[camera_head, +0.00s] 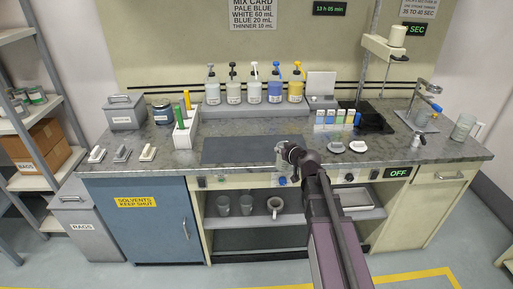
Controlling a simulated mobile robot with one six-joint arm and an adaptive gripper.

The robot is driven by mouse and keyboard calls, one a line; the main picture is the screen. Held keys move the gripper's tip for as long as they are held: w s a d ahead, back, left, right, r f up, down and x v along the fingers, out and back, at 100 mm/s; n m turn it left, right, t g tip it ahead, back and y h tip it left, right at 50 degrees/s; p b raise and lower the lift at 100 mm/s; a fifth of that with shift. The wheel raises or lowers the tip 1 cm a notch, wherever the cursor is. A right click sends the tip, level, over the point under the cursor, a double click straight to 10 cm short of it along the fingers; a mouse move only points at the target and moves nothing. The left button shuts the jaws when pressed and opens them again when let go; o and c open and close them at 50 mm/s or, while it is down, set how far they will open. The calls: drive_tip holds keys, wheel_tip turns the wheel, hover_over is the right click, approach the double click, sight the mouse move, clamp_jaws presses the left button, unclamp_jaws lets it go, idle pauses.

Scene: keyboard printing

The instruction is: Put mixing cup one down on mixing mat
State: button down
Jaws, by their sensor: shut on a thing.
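The mixing mat (228,150) is a dark grey rectangle on the counter, left of my gripper. My gripper (284,160) is at the right end of the mat, over the counter's front part. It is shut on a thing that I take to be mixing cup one. My wrist and fingers hide most of that cup, and its outline is not clear. I cannot tell whether it touches the surface.
Pump bottles (253,88) line the back of the counter. A white holder with coloured sticks (185,128) stands left of the mat. White round lids (336,147) lie to the right. Grey cups (223,205) sit on the shelf below. The mat's left and middle are clear.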

drive_tip(key=shift+d, duration=0.15)
drive_tip(key=w+d+n+p, duration=0.1)
drive_tip(key=w+d+n, duration=0.1)
drive_tip(key=w+d, duration=0.4)
drive_tip(key=d, duration=0.5)
drive_tip(key=shift+d+r+g, duration=0.15)
drive_tip(key=shift+r+g, duration=0.15)
drive_tip(key=shift+r, duration=0.1)
drive_tip(key=shift+w, duration=0.1)
